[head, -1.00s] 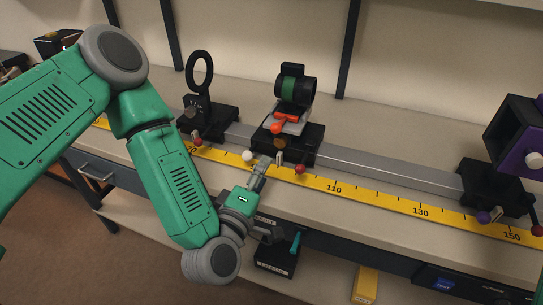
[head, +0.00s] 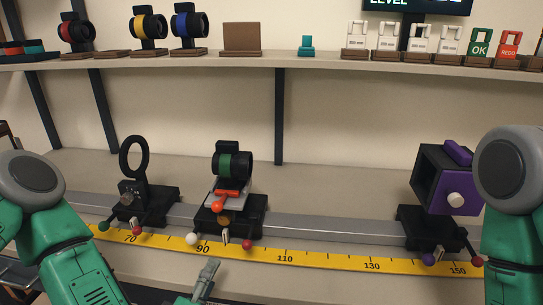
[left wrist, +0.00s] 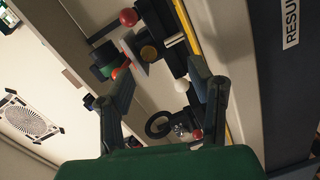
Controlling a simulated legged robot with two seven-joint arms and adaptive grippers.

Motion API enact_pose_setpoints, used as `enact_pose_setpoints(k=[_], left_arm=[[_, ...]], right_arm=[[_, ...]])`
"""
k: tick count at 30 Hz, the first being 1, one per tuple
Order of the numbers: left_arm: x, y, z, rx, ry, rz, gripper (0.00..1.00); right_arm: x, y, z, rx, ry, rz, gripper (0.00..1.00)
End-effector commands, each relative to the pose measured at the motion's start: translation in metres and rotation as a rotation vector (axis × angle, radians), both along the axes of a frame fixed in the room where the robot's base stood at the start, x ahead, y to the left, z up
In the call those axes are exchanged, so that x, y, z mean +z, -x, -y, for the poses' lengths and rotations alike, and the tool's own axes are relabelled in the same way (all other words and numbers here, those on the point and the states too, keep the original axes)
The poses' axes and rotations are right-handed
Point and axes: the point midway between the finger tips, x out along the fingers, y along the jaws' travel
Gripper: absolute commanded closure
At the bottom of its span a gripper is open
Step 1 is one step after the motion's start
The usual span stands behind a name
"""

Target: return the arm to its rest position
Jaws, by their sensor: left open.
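My left arm enters the head view at the lower left. Its gripper (head: 206,279) is at the bottom edge, in front of the yellow ruler (head: 285,257) and partly cut off. In the left wrist view the two fingers (left wrist: 160,70) stand wide apart with nothing between them. The carriage with the green-ringed lens (head: 232,167) is on the rail beyond the gripper, apart from it. My right arm shows at the right edge of the head view; its gripper is out of the picture.
A grey rail (head: 310,226) runs along the bench. It carries a black ring holder (head: 134,157) at left and a purple-sided box (head: 444,180) at right. An upper shelf (head: 190,59) holds lens mounts and several small tagged stands. The bench behind the rail is clear.

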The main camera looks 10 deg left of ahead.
Motion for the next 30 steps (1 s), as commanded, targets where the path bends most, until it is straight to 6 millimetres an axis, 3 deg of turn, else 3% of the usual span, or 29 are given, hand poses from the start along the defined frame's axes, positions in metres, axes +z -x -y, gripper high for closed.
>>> enact_pose_setpoints(k=[3,6,9,12,15,19,22,30], left_arm=[[-0.050,0.028,0.024,-0.207,-0.198,-0.177,0.52],[-0.108,0.072,0.026,-0.431,-0.439,-0.387,0.52],[-0.156,0.122,0.000,-0.631,-0.674,-0.606,0.52],[-0.183,0.165,-0.041,-0.782,-0.859,-0.807,0.52],[-0.192,0.195,-0.080,-0.878,-0.980,-0.967,0.52],[-0.192,0.217,-0.112,-0.942,-1.058,-1.094,0.52],[-0.192,0.223,-0.120,-0.958,-1.075,-1.131,0.52],[-0.192,0.224,-0.120,-0.959,-1.074,-1.134,0.52]], right_arm=[[0.000,0.000,0.000,0.000,0.000,-0.001,0.52],[0.000,0.000,0.000,0.000,0.000,-0.001,0.52],[0.000,0.000,0.000,0.000,0.000,-0.001,0.52],[0.000,0.000,0.000,0.000,0.000,-0.001,0.52],[0.000,0.001,0.000,0.000,0.000,-0.001,0.52],[0.000,0.000,0.000,0.000,0.000,-0.001,0.52],[0.000,0.000,0.000,0.000,0.000,-0.001,0.52],[0.000,0.000,0.000,0.000,0.000,-0.001,0.52]])
